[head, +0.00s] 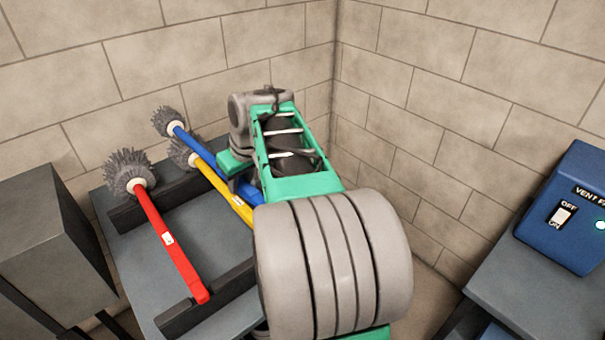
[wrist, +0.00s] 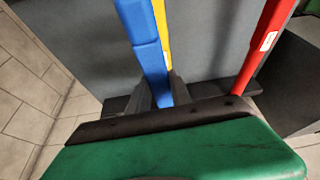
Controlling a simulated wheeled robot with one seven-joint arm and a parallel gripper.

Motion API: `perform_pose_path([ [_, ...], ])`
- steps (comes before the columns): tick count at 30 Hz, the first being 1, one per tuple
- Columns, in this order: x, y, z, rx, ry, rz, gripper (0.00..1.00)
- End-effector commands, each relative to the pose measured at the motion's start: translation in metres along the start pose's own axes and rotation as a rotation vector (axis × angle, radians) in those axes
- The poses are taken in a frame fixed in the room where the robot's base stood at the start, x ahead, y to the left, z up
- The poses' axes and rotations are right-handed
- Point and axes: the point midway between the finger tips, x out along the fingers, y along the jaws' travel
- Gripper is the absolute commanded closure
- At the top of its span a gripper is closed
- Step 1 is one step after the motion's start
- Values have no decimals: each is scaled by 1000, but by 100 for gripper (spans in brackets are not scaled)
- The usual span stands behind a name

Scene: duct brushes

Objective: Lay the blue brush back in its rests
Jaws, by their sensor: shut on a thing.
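The blue brush (head: 195,145) has a grey bristle head at the back left, and its handle runs forward and right behind my arm. My gripper (head: 243,188) is shut on its handle, and the fingertips are mostly hidden in the head view. In the wrist view the blue handle (wrist: 147,50) runs between the dark fingers (wrist: 160,92) and partly covers the yellow handle. It looks nearer the camera than the yellow one. The rests are dark rails: a back rail (head: 125,217) and a front rail (head: 178,322). I cannot see whether the blue handle touches them.
The yellow brush (head: 215,178) lies close beside the blue one. The red brush (head: 168,240) lies across both rails at the left. The grey table (head: 140,250) stands against block walls. A grey cabinet (head: 45,230) is at left, a blue switch box (head: 565,210) at right.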

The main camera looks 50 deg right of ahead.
Motion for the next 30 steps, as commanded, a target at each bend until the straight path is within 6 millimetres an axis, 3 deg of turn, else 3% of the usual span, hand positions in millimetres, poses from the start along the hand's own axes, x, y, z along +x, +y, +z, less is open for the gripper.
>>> perform_pose_path([
  [1,0,35,10,23,2,10,100],
  [3,-3,73,26,32,5,13,100],
  [6,-9,114,47,38,12,20,100],
  [9,-14,138,62,41,17,25,100],
  [17,-9,149,72,40,19,27,100],
  [30,33,148,88,41,19,28,100],
])
